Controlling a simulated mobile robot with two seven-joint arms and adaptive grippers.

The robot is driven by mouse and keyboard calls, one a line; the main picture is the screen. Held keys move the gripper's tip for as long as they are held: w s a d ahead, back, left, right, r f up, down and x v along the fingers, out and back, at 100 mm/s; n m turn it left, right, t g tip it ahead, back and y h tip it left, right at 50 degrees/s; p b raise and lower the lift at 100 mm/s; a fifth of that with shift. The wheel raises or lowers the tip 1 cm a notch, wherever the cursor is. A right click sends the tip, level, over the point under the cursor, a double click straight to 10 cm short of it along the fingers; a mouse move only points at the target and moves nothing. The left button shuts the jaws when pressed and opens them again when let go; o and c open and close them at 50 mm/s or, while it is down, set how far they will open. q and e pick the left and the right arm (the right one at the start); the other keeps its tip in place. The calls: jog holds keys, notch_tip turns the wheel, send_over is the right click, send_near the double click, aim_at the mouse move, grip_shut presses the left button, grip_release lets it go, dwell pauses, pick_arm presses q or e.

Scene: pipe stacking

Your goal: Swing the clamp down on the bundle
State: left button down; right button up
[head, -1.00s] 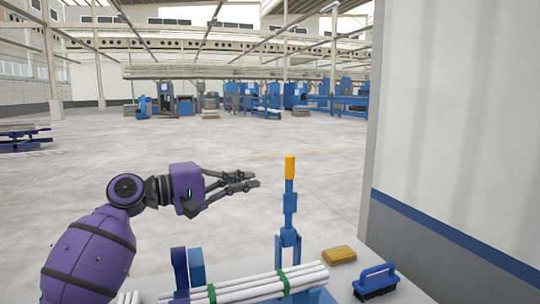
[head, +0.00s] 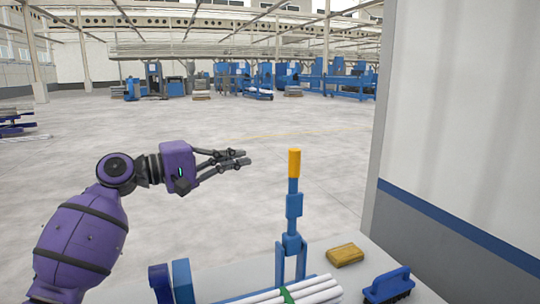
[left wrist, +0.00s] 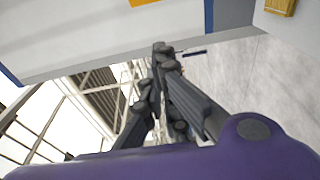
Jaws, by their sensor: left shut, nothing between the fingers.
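The clamp (head: 294,205) stands upright, a blue lever with an orange-yellow grip (head: 294,163) at its top, on a forked blue base at the back of the table. The bundle (head: 316,291) of white pipes lies in front of it at the bottom edge, mostly cut off, with a green strap (head: 287,296) around it. My left gripper (head: 243,157) is shut and empty, in the air to the left of the grip and apart from it. Its fingers (left wrist: 163,52) also show in the left wrist view. My right gripper is not in view.
Two blue uprights (head: 182,282) stand left of the bundle. A white wall with a blue stripe (head: 450,225) rises at the right. The air between gripper and clamp is clear.

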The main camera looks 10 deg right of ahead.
pick_arm(q)
jog(key=d+p, duration=0.2)
jog(key=d, duration=0.7)
jog(key=shift+s+d+p, duration=0.2)
jog(key=shift+s+p, duration=0.1)
jog(key=shift+p, duration=0.1)
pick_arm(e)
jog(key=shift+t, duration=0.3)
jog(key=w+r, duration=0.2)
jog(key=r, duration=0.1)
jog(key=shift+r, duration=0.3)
